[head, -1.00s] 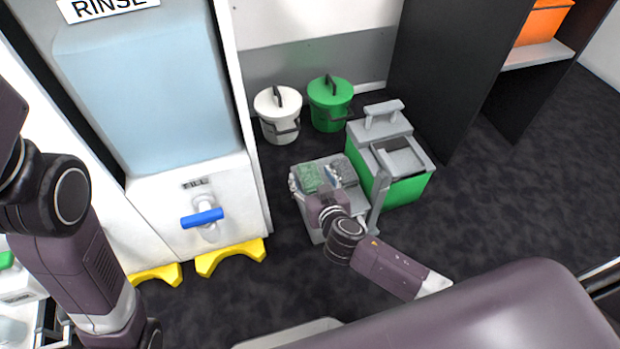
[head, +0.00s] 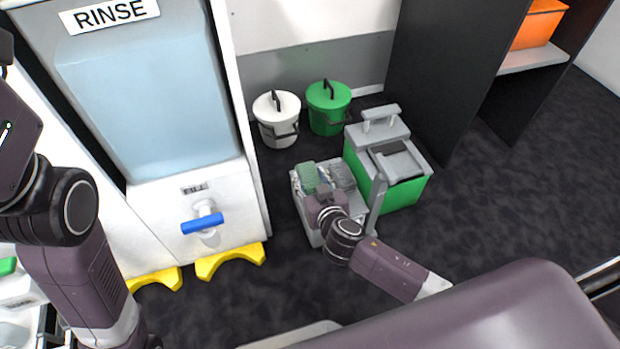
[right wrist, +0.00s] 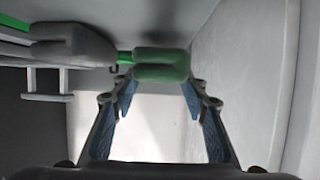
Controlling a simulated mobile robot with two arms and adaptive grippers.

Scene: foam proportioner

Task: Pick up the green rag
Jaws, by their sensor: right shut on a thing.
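The green rag (head: 308,179) is at the left back of a grey tray-like bin (head: 357,206) on the floor. My right gripper (head: 322,197) is at the rag, seen from behind, with its fingers mostly hidden in the head view. In the right wrist view the folded green rag (right wrist: 161,65) sits between the fingertips of the right gripper (right wrist: 160,88), which is shut on it. A grey rag (head: 342,177) lies just right of the green one. My left arm shows at the left of the head view, but its gripper does not.
A green and grey mop bucket (head: 405,190) stands right of the bin. A white bucket (head: 277,125) and a green bucket (head: 328,110) stand behind. The rinse cabinet with a blue valve handle (head: 202,223) and yellow feet is on the left. Dark floor is clear at right.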

